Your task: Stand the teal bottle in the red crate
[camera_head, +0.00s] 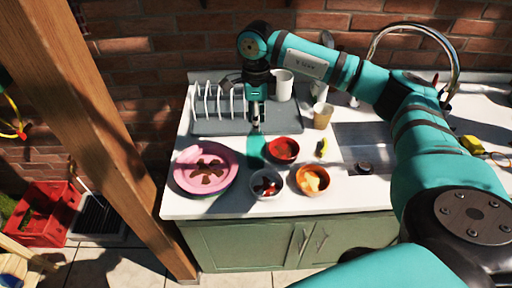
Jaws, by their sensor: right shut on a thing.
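The teal bottle (256,150) is on or just above the white counter, between the pink plate and the red bowl. My right gripper (256,125) comes down from above and is shut on its top.
A pink plate (182,184), red bowl (284,157), white bowl (266,193) and orange bowl (312,190) crowd around the bottle. A dish rack (217,101) stands behind. A thick wooden post (105,130) rises between counter and crate. A dark tray (97,218) lies beside the crate.

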